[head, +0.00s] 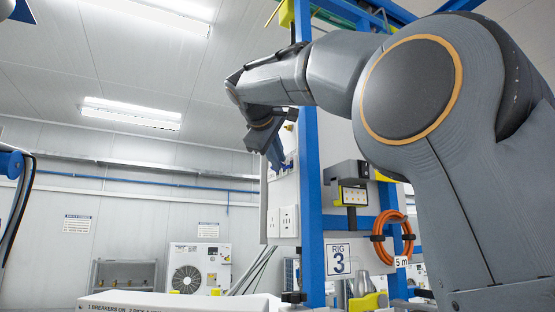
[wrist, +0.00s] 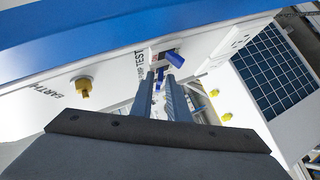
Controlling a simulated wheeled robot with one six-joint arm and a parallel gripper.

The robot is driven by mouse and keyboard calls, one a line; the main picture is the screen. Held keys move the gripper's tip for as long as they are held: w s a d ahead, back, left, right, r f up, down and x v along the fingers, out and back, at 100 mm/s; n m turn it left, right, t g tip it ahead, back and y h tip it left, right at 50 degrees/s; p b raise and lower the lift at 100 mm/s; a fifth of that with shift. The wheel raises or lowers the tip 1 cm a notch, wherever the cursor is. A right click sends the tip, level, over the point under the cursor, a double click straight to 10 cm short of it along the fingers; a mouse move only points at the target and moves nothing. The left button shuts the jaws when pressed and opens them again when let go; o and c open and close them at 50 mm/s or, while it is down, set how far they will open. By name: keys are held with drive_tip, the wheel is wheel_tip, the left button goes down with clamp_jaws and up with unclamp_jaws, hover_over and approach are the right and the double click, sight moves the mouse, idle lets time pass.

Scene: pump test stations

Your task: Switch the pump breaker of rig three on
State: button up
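The rig three panel (head: 272,222) is a white board on a blue frame, above a "RIG 3" sign (head: 339,259). In the wrist view, a blue lever (wrist: 175,59) stands out from a small dark-and-red opening in the panel, by lettering that reads "TEST". I take it for the breaker lever. My gripper (wrist: 161,77) points at the panel, its fingertips just short of this lever. A gap shows between the fingers, with another small blue piece in it; contact cannot be told. In the head view my gripper (head: 277,158) is at the panel's upper part, partly hiding it.
A brass earth knob (wrist: 83,87) sticks out left of my gripper. White sockets (head: 288,221) sit lower on the panel. The blue frame post (head: 311,200) stands close right of the gripper. An orange hose coil (head: 392,238) hangs further right. Left of the panel is open air.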

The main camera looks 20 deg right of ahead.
drive_tip(key=b+v, duration=0.2)
drive_tip(key=v, duration=0.5)
drive_tip(key=shift+s+a, duration=0.15)
drive_tip(key=shift+s, duration=0.15)
drive_tip(key=shift+r, duration=0.1)
